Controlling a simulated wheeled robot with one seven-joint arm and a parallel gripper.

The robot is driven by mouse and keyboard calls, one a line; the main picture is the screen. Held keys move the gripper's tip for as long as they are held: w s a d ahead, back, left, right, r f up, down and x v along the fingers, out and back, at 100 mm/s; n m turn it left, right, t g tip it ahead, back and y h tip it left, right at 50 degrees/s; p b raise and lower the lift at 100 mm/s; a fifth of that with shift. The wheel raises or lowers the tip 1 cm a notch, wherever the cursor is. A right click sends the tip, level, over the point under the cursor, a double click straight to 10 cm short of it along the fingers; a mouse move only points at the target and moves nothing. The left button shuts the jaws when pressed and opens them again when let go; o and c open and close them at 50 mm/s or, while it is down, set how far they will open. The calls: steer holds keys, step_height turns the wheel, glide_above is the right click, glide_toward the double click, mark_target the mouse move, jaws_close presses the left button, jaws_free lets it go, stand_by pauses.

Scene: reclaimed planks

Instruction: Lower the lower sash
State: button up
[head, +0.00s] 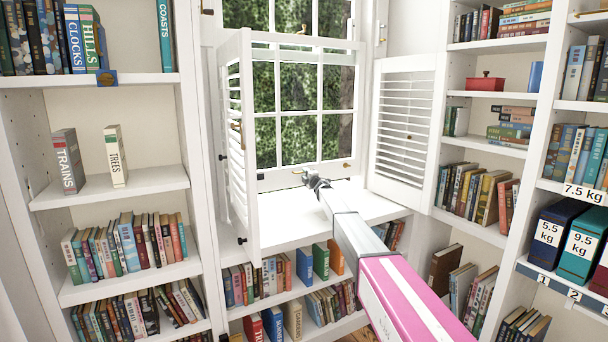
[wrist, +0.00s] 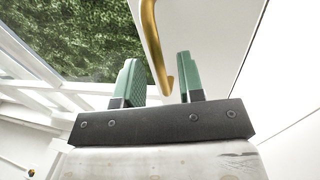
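The white lower sash (head: 320,120) stands in the window between the shutters, with greenery showing through its panes. Its bottom rail (head: 275,181) is near the sill; I cannot tell whether there is a gap beneath it. My gripper (head: 307,176) is at the bottom rail, at the end of my outstretched arm. In the wrist view my gripper (wrist: 158,65) has its two green-padded fingers apart. A curved brass handle (wrist: 151,40) runs down between the fingers, in front of a white surface. I see no clear contact between fingers and handle. My gripper hides part of the rail in the head view.
Louvred shutters stand open at the left (head: 238,140) and right (head: 403,130) of the window. The white sill (head: 285,222) looks clear. Bookshelves flank the window, and books fill shelves below the sill. Weight-labelled boxes (head: 555,232) stand at the far right.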

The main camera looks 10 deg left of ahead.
mark_target(301, 184)
steer(key=shift+x, duration=1.05)
jaws_close()
step_height(301, 184, down, 8)
steer(key=shift+s+f, duration=0.1)
steer(key=shift+f, duration=0.15)
jaws_free()
steer(key=shift+r, duration=0.1)
